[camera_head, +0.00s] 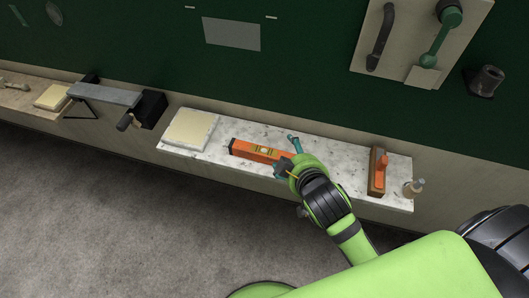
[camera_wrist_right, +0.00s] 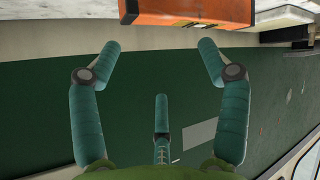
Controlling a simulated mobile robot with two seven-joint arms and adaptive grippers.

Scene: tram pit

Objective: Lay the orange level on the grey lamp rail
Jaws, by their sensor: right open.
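The orange level (camera_head: 262,151) lies on a white speckled shelf (camera_head: 235,131), with a pale vial window on its top. In the right wrist view the level (camera_wrist_right: 190,12) shows at the top edge, partly cut off, beyond the fingertips. My right gripper (camera_head: 287,155) is at the level's right end, its teal fingers spread. In the right wrist view the gripper (camera_wrist_right: 159,48) is open with nothing between its fingers. A grey bar (camera_head: 104,95) with black ends, apparently the lamp rail, is on the wall at the left, its top bare. My left gripper is not in view.
A cream block (camera_head: 190,129) is on the shelf's left end. A plane with an orange handle (camera_head: 378,171) and a small bottle (camera_head: 414,187) stand at its right end. Another shelf with a cream block (camera_head: 52,96) is far left. A panel with handles (camera_head: 420,42) hangs above right.

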